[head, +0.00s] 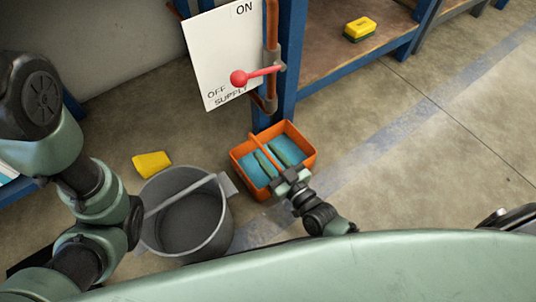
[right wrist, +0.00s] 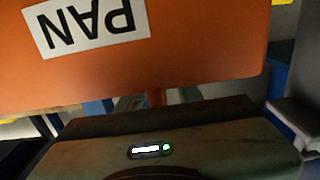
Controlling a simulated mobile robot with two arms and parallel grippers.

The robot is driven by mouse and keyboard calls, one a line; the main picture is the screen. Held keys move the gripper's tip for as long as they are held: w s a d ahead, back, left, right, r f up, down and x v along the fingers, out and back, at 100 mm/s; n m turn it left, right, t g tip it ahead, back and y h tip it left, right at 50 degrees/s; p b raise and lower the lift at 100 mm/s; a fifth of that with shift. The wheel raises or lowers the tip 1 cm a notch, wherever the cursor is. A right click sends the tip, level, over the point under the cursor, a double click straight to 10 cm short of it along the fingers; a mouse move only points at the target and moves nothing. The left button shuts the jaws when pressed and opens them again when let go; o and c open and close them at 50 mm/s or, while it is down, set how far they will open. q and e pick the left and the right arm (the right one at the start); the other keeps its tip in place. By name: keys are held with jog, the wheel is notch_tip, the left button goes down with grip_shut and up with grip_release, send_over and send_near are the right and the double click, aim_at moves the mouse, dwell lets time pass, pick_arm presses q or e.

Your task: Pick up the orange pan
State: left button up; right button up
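The orange pan (head: 303,139) is an open box on the floor near the middle of the head view, with blue inside and an orange bar (head: 256,142) running across its top. My right gripper (head: 270,158) reaches over the near side of the pan. Its fingers appear spread, one on each side of the bar, with no clear contact. In the right wrist view the pan's wall (right wrist: 205,50) fills the top, with an upside-down PAN label. The fingertips are hard to make out there. My left arm shows at the left of the head view; its gripper is not clearly visible.
A grey bucket (head: 158,240) stands just left of the pan. A yellow sponge (head: 151,164) lies behind it. A supply panel (head: 222,45) with a red lever (head: 255,75) hangs on a blue post behind the pan. Another sponge (head: 359,29) sits on a shelf.

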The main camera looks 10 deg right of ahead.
jog(key=shift+s+r, duration=0.1)
grip_shut()
dwell(1.2)
jog(key=shift+r, duration=0.2)
